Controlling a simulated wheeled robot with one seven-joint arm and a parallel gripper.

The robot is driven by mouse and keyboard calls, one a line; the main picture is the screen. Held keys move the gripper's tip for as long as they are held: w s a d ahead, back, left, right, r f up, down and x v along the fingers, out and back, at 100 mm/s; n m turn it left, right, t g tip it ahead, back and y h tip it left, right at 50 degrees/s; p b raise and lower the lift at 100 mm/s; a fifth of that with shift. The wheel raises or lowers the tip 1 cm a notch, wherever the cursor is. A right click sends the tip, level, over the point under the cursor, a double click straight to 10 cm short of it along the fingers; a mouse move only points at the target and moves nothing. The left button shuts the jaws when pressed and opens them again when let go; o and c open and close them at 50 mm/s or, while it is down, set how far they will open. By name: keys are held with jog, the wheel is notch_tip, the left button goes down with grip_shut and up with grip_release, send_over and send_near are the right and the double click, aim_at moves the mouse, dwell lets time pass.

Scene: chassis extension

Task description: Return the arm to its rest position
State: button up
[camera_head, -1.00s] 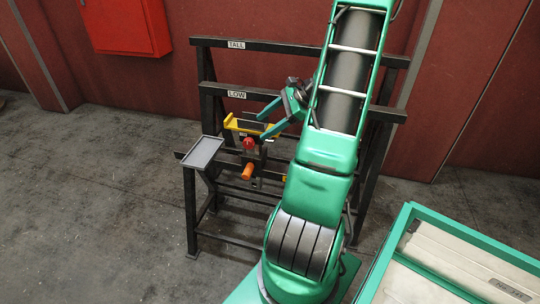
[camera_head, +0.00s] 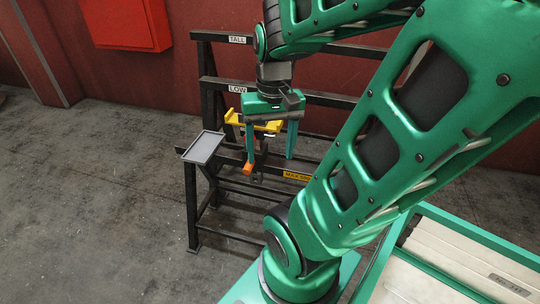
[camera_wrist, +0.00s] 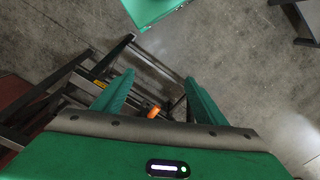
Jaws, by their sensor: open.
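My green gripper (camera_head: 271,140) hangs with its two fingers pointing down in front of the black rack, in the head view. The fingers are spread apart with nothing held between them. In the wrist view my gripper (camera_wrist: 158,95) also shows its two green fingers apart. An orange-ended part (camera_head: 248,168) shows by the left finger, and orange also shows between the fingers in the wrist view (camera_wrist: 153,112). My arm is bent, its large green link crossing the right side of the head view.
The black rack (camera_head: 213,89) has bars labelled TALL and LOW. A yellow holder (camera_head: 233,117) and a small grey tray (camera_head: 204,147) are on it. A green-rimmed crate (camera_head: 470,233) stands at lower right. A red box (camera_head: 126,22) hangs on the wall. Floor at left is clear.

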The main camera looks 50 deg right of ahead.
jog(key=shift+s+a+r+n, duration=0.1)
jog(key=shift+s+a+n, duration=0.25)
jog(key=shift+s+a, duration=0.25)
jog(key=shift+s+a+n, duration=0.35)
jog(key=shift+s, duration=0.3)
